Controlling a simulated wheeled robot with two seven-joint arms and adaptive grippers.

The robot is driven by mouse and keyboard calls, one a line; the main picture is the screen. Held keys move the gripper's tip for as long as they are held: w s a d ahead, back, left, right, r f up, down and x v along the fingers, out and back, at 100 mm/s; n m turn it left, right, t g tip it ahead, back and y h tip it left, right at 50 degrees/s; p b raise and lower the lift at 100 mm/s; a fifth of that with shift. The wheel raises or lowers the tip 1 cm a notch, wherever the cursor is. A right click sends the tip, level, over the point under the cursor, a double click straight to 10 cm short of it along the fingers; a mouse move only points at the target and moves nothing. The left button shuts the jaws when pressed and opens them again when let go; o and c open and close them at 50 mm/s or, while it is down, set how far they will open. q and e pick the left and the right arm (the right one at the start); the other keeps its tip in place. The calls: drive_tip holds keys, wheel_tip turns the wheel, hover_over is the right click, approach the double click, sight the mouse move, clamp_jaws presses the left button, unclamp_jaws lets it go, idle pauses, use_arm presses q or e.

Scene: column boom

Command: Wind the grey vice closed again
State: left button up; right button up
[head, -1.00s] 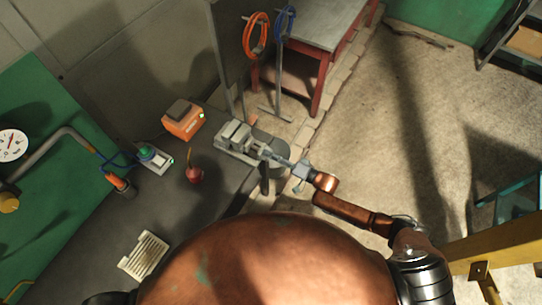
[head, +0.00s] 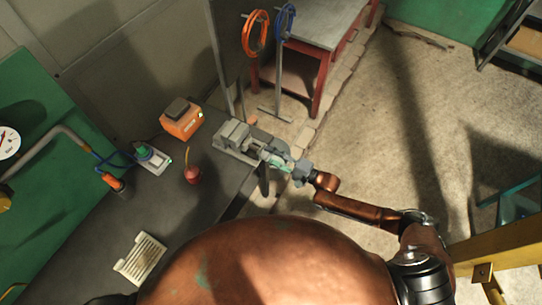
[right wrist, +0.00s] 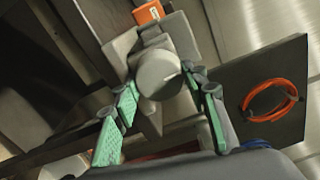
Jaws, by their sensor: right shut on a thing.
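The grey vice (head: 233,136) is at the far right end of the dark bench, its screw end pointing toward my right arm. My right gripper (head: 277,161) is at that screw end, its green finger pads showing. In the right wrist view, the vice's round grey end knob (right wrist: 159,75) sits between the two green-padded fingers of my right gripper (right wrist: 164,88), which is shut on it. The exact contact is partly hidden by the fingers, and the gap between the vice jaws is too small to tell. My left gripper is not in view.
An orange box (head: 181,119), a small box with a green button (head: 152,158), a red oil can (head: 193,174) and a slotted pale tray (head: 140,259) are on the bench (head: 95,240). A stand with orange (head: 256,34) and blue hoses is behind the vice.

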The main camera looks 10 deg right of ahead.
idle(0.4)
drive_tip(key=o, duration=1.2)
drive_tip(key=shift+c, duration=0.2)
drive_tip(key=v, duration=1.2)
drive_tip(key=shift+f, duration=0.1)
